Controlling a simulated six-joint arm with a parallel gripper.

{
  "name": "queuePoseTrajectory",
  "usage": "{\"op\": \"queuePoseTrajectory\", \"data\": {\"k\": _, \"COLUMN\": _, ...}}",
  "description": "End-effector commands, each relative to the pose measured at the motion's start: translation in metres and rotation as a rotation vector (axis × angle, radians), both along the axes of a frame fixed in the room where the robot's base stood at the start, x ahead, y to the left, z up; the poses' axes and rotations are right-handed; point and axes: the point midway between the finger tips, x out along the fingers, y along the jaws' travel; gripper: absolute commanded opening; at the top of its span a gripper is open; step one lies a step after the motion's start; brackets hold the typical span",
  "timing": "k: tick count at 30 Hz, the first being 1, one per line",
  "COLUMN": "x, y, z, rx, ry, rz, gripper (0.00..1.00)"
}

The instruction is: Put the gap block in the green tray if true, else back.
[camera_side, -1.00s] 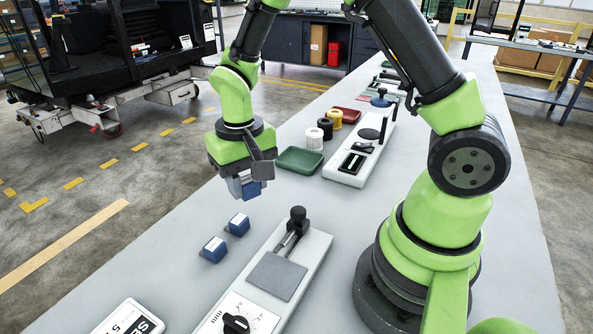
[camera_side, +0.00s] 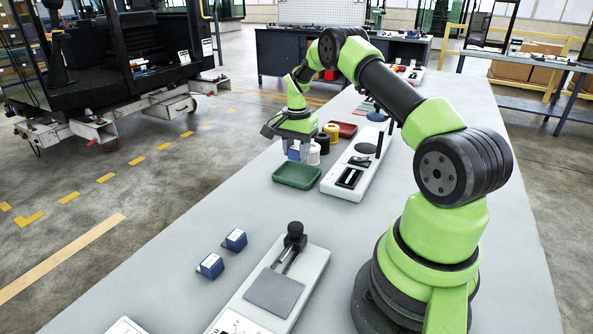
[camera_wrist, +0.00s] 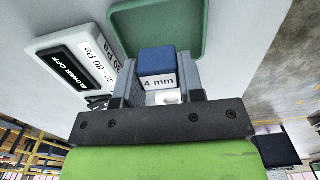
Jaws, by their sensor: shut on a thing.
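My gripper (camera_side: 297,147) is shut on a blue block with a white label, the gap block (camera_side: 293,154). In the wrist view the label on the gap block (camera_wrist: 157,68) reads "4 mm", and the block sits between the two fingers. The green tray (camera_side: 297,182) lies on the bench just below and in front of the gripper in the side view. In the wrist view the tray (camera_wrist: 196,30) lies beyond the block and partly behind it. The block is held above the bench; whether it is over the tray floor I cannot tell.
Two more blue blocks (camera_side: 211,265) (camera_side: 235,240) stand near a gauge fixture (camera_side: 275,291). A white panel (camera_side: 349,180) with a dark display reading "BLOWER OFF" in the wrist view stands right of the tray. White, black and yellow spools and a red tray (camera_side: 347,130) are behind.

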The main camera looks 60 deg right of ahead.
Motion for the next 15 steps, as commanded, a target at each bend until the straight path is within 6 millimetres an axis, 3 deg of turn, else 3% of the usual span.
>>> {"op": "queuePoseTrajectory", "data": {"k": 11, "x": 0.000, "y": 0.001, "z": -0.049, "rx": 0.000, "ry": 0.000, "rz": 0.002, "gripper": 0.06}}
{"op": "queuePoseTrajectory", "data": {"k": 15, "x": 0.001, "y": 0.001, "z": -0.056, "rx": -0.002, "ry": -0.002, "rz": 0.002, "gripper": 0.06}}
